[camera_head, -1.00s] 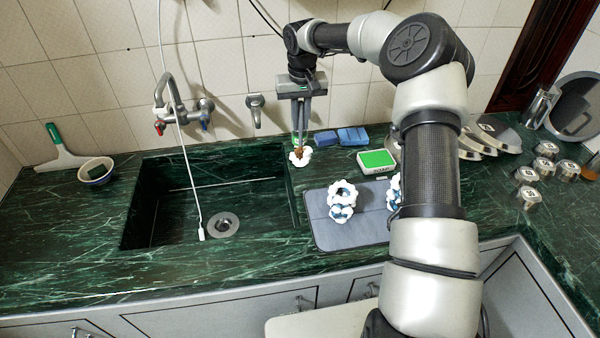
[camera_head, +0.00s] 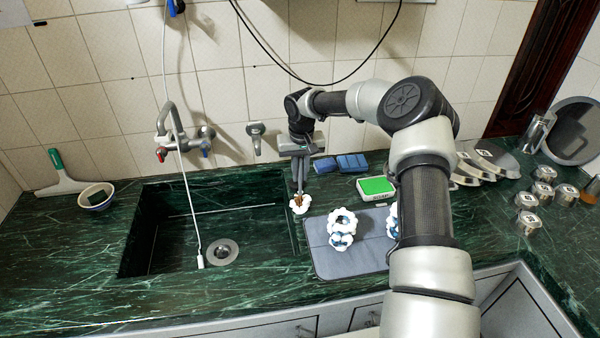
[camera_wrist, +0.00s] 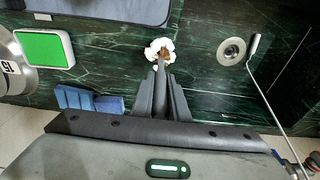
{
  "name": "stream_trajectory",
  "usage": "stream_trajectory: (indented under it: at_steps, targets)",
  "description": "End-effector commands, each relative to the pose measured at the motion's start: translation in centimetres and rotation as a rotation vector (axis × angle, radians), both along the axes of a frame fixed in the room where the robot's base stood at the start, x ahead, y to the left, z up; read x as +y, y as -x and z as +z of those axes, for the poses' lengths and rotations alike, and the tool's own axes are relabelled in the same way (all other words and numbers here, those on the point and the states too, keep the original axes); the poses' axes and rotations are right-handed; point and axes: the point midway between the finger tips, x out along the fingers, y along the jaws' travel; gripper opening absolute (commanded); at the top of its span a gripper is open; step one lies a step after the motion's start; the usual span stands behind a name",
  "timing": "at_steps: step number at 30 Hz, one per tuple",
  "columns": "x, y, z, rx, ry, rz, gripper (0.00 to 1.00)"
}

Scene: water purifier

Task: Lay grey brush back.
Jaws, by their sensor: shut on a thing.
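My gripper (camera_head: 298,182) points down over the counter strip between the sink and the grey mat. It is shut on the grey brush. The brush's white fluffy head (camera_head: 300,204) with a brown middle shows below the fingertips. In the wrist view, the brush head (camera_wrist: 158,52) sits just past my gripper (camera_wrist: 162,75), with a slim grey shaft between the fingers. I cannot tell whether the head touches the counter. The grey mat (camera_head: 325,263) lies to its right and bears a white-and-blue fluffy piece (camera_head: 342,222). Another such piece is partly hidden by my arm.
The sink (camera_head: 160,215) with its drain is at left. A green-topped scale (camera_head: 376,188) stands behind the mat, with blue sponges (camera_head: 350,163) to its left. A bowl (camera_head: 96,196) stands at far left. Several metal weights (camera_head: 542,193) stand at right.

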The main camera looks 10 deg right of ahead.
Motion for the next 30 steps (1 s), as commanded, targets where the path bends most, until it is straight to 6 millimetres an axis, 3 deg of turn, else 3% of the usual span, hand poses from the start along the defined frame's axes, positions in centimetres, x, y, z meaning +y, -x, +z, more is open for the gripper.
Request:
stream_trajectory:
  at_steps: [2, 3, 6, 20, 30]
  targets:
    - [0.0, 0.0, -0.4, 0.0, 0.0, 0.001, 0.0]
    - [0.0, 0.0, -0.4, 0.0, 0.0, 0.0, 0.17]
    - [0.0, 0.0, -0.3, 0.001, 0.0, 0.0, 0.33]
    - [0.0, 0.0, 0.0, 0.0, -0.002, -0.001, 0.33]
    - [-0.1, 1.2, 7.9, -0.006, 0.003, -0.001, 0.33]
